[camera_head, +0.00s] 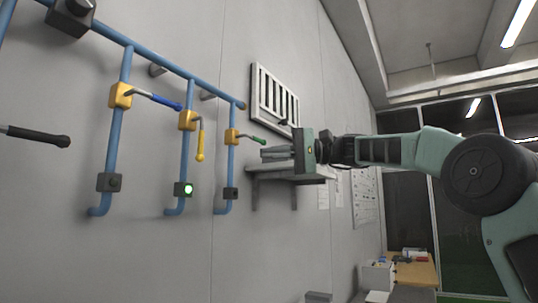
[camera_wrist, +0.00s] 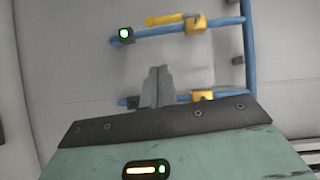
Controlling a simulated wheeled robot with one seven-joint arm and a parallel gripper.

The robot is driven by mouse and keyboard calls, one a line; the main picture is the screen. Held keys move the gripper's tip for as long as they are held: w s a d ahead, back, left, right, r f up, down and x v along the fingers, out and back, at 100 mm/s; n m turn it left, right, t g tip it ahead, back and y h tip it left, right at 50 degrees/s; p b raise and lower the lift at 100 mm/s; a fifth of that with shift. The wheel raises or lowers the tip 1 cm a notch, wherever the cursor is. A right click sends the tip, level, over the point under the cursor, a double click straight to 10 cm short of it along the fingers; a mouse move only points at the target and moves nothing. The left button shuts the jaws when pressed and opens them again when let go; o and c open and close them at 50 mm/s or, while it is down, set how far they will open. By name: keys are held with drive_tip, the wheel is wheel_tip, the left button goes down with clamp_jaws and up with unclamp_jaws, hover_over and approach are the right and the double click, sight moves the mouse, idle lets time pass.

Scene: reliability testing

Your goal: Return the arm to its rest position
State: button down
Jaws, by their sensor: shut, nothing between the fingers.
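My arm stretches in from the right in the head view. My gripper (camera_head: 264,154) is shut and empty, its fingers together and pointing left toward the wall pipes. In the picture it lies just right of the green-handled valve (camera_head: 231,136); I cannot tell the exact gap. In the wrist view the closed fingers (camera_wrist: 157,72) point at the wall and partly cover the lower pipe branch. The yellow handle (camera_wrist: 165,19) and its valve body (camera_wrist: 197,24) show above them.
Blue pipes (camera_head: 150,49) on the wall carry yellow valves with blue (camera_head: 165,102), yellow (camera_head: 200,145) and green handles. A green light (camera_head: 188,190) glows on the middle branch. A grey shelf (camera_head: 262,170) lies below my gripper, and a white grille (camera_head: 272,92) above. A desk (camera_head: 420,273) stands lower right.

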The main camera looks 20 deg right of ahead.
drive_tip(key=s+a+f+g+h, duration=0.2)
drive_tip(key=a+f+h, duration=0.1)
drive_tip(key=a+f, duration=1)
drive_tip(key=s+a+f+n+g+h, duration=0.1)
drive_tip(key=s+a+f+h, duration=0.15)
drive_tip(key=s+f, duration=0.35)
drive_tip(key=s+a+f+n+g+h, duration=0.1)
drive_tip(key=s+a+f+g+h, duration=0.2)
drive_tip(key=f, duration=0.5)
drive_tip(key=s+a+f+n+h, duration=0.1)
drive_tip(key=s+f+n+h, duration=0.25)
drive_tip(key=s+f, duration=0.95)
drive_tip(key=s+d+f+n+h, duration=0.2)
drive_tip(key=s+d+f, duration=0.1)
drive_tip(key=s+f, duration=0.2)
drive_tip(key=s+d+f+n+h, duration=0.1)
drive_tip(key=s+d+f+n, duration=0.2)
drive_tip(key=s, duration=0.5)
wheel_tip(320, 180, down, 2)
drive_tip(key=shift+d+f+h, duration=0.2)
drive_tip(key=shift+d+h, duration=0.2)
drive_tip(key=shift+d, duration=0.35)
